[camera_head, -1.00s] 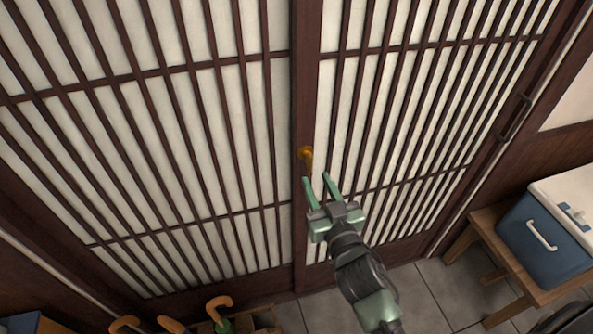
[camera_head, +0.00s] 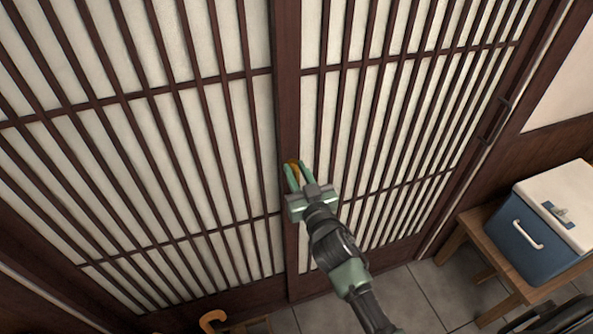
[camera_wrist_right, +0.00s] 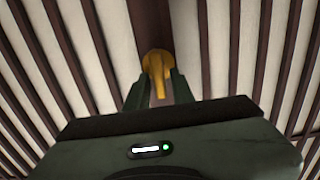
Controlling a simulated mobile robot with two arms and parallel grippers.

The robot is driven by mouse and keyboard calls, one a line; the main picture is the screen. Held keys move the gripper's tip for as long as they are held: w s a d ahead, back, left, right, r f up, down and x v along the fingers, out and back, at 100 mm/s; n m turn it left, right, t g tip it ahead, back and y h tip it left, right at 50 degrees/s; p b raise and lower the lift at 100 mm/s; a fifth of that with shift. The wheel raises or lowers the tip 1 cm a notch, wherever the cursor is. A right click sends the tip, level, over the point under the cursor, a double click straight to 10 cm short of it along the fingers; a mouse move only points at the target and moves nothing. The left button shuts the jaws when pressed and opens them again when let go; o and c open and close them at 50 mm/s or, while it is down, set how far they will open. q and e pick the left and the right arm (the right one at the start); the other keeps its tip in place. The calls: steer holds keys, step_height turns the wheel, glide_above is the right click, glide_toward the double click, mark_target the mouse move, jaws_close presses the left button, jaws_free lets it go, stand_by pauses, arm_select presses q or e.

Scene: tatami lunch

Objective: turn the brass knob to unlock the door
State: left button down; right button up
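The brass knob (camera_head: 294,167) sits on the dark middle post of the slatted sliding door (camera_head: 286,100). In the right wrist view the knob (camera_wrist_right: 158,66) has a round base and a lever part hanging down. My right gripper (camera_head: 298,172) is at the knob, its green fingers on either side of the lever. In the right wrist view the fingers (camera_wrist_right: 160,90) show a narrow gap around the lever, and I cannot tell whether they touch it. My left gripper is not in view.
A blue cooler with a white lid (camera_head: 541,220) stands on a wooden stool (camera_head: 468,222) at the right. A dark door pull (camera_head: 492,122) is on the right door panel. Grey floor tiles (camera_head: 425,290) are clear below the door.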

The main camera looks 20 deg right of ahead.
jaws_close()
steer(key=shift+a+n, duration=0.1)
steer(key=shift+n, duration=0.3)
steer(key=n, duration=0.2)
steer(key=shift+a+n, duration=0.15)
steer(key=shift+n, duration=0.25)
steer(key=shift+a+f+n+b, duration=0.15)
steer(key=shift+f+n+b, duration=0.1)
steer(key=shift+n, duration=2.15)
steer(key=shift+a+f+n+b, duration=0.15)
steer(key=shift+a+f+n, duration=0.1)
steer(key=shift+n, duration=2.15)
steer(key=shift+a+f+n+b, duration=0.1)
steer(key=shift+f+n+b, duration=0.15)
steer(key=shift+n, duration=2.15)
steer(key=shift+o, duration=2.2)
jaws_free()
